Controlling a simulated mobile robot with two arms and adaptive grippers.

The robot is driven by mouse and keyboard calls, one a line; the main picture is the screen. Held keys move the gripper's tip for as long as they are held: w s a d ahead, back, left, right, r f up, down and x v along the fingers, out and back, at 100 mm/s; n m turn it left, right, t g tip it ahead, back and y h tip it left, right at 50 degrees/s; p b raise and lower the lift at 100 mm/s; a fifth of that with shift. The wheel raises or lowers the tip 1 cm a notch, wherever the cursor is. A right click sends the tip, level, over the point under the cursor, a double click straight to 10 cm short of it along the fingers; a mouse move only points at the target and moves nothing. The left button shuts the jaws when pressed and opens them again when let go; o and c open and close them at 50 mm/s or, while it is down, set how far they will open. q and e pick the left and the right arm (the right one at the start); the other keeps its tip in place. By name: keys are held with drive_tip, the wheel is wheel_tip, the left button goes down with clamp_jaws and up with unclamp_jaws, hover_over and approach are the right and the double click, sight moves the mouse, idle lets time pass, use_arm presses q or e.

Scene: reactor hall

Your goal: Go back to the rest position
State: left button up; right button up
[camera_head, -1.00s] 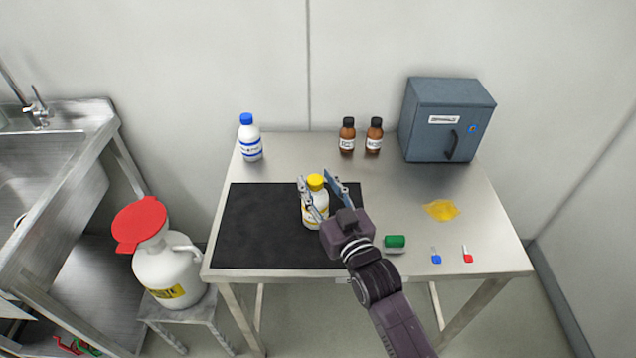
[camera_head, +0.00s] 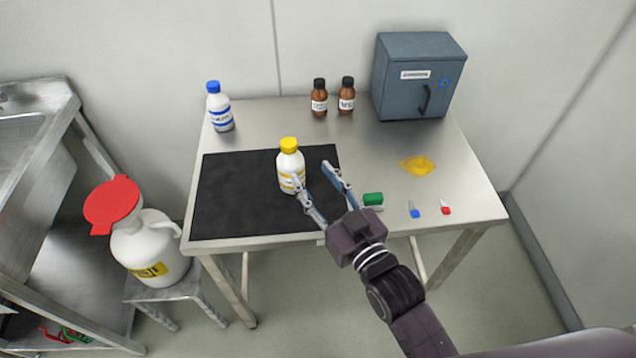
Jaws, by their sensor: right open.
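My right gripper (camera_head: 312,171) is open and empty, its two fingers spread above the front right part of the black mat (camera_head: 228,203). A white bottle with a yellow cap (camera_head: 290,168) stands upright on the mat, just beyond and left of the fingertips. The left finger overlaps the bottle's lower right edge in the picture; I cannot tell whether they touch. My right arm comes in from the lower right. My left gripper is not in view.
The steel table (camera_head: 262,124) holds a blue-capped bottle (camera_head: 220,108), two brown bottles (camera_head: 319,98), a grey cabinet (camera_head: 418,78), yellow powder (camera_head: 418,166), a green item (camera_head: 373,199), and small blue and red items. A red-topped white jug (camera_head: 150,248) stands on a stool at left.

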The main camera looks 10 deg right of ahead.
drive_tip(key=shift+s+d, duration=0.2)
drive_tip(key=shift+s, duration=0.25)
